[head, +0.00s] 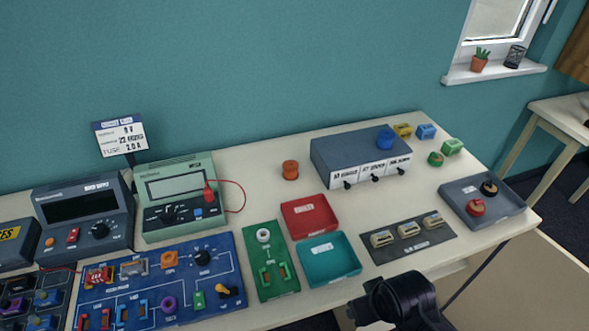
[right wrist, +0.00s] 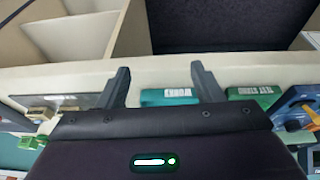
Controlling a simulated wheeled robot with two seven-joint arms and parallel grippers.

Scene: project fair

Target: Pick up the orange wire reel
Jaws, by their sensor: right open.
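The orange wire reel (head: 290,170) stands on the bench in the head view, behind the red tray (head: 309,217) and left of the grey-blue drawer box (head: 345,165). Nothing touches it and it is fully visible. My right gripper (right wrist: 164,85) shows in the right wrist view with its two fingers apart and nothing between them. In the head view a dark part of my right arm is at the front edge of the bench, well in front of and to the right of the reel. The reel does not show in the right wrist view. My left gripper is not in view.
A teal tray (head: 329,259) lies in front of the red one, beside a green board (head: 269,262). A green meter (head: 176,195) with a red lead stands left of the reel. A blue reel (head: 385,137) sits on the drawer box. Bare bench surrounds the orange reel.

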